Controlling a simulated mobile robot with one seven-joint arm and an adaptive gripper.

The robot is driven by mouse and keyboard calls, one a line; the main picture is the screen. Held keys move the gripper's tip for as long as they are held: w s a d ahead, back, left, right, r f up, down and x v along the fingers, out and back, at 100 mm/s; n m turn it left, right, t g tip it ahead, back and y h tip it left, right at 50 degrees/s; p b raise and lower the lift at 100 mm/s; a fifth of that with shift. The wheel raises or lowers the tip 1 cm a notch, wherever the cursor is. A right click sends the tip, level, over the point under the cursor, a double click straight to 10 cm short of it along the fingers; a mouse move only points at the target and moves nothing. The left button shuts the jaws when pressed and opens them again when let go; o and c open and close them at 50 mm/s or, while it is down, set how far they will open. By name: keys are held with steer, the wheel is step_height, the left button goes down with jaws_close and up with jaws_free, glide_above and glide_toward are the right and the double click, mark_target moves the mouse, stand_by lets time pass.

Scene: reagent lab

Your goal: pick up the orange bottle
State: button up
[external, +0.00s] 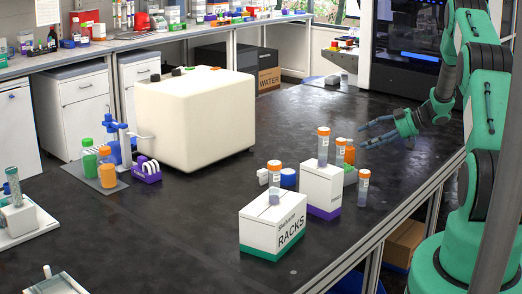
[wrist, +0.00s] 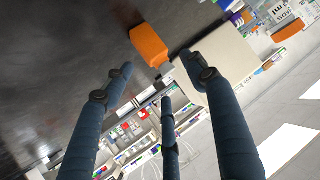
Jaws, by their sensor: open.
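An orange bottle (external: 349,154) with a pale top stands on the dark bench, partly hidden behind a labelled tube and a white rack box. My gripper (external: 364,134) is just right of it in the external view, its fingers spread toward it. In the wrist view an orange bottle (wrist: 149,45) with a pale cap lies ahead of the gripper (wrist: 158,72), just beyond the open fingertips. No contact shows and nothing is between the fingers.
Orange-capped tubes (external: 323,146) stand on and around white boxes (external: 321,188), close to the near orange bottle. A labelled rack box (external: 272,224) stands nearer the front. A large cream machine (external: 192,120) sits behind. The bench's right front edge runs close below the gripper.

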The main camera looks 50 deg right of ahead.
mark_target(354, 148)
steer(key=shift+w+a+f, duration=0.1)
steer(key=shift+w, duration=0.1)
steer(key=shift+b+x, duration=0.55)
steer(key=shift+x, duration=2)
steer(key=c, duration=1.2)
